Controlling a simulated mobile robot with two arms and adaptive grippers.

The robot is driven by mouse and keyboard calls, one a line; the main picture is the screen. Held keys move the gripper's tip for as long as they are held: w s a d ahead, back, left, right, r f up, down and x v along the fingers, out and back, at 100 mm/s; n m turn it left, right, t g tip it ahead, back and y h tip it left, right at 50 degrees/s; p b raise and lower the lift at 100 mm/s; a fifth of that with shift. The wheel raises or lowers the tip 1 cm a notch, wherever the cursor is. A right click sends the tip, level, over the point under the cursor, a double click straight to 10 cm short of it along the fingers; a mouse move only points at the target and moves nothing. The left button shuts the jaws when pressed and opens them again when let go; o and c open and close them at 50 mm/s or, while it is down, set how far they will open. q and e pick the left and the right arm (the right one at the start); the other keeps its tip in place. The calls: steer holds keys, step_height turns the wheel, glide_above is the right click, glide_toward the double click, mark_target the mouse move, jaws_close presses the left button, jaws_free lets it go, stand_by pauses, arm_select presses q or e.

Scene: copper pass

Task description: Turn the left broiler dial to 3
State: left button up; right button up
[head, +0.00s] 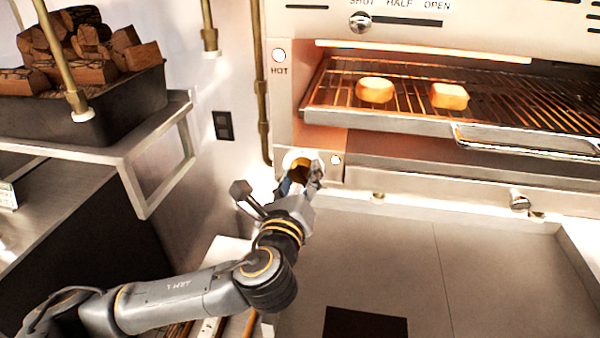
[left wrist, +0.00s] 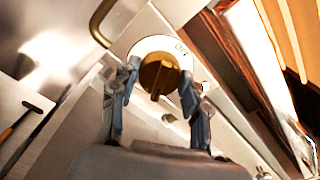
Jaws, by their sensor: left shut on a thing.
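The left broiler dial is a round brass knob (left wrist: 160,75) on a white plate marked OFF (left wrist: 180,47). In the head view the dial (head: 300,168) sits at the lower left of the broiler front, mostly hidden behind my gripper. My left gripper (head: 302,178) is at the dial, with its fingers on either side of the knob. In the left wrist view the gripper (left wrist: 158,90) is shut on the knob. The knob's grip bar points down toward the gripper. The numbers on the plate are not readable. My right gripper is not in view.
The broiler rack (head: 400,100) above glows and holds two pieces of bread (head: 375,89). A second knob (head: 519,200) is at the lower right. A bin of firewood (head: 90,108) stands on a shelf at left.

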arm_select(q)
steer(key=shift+f, duration=0.15)
steer(key=o, duration=1.2)
steer(key=shift+c, duration=0.2)
steer(key=s+a, duration=0.2)
steer(key=s, duration=0.9)
steer(key=shift+s+a, duration=0.2)
steer(key=shift+s, duration=0.2)
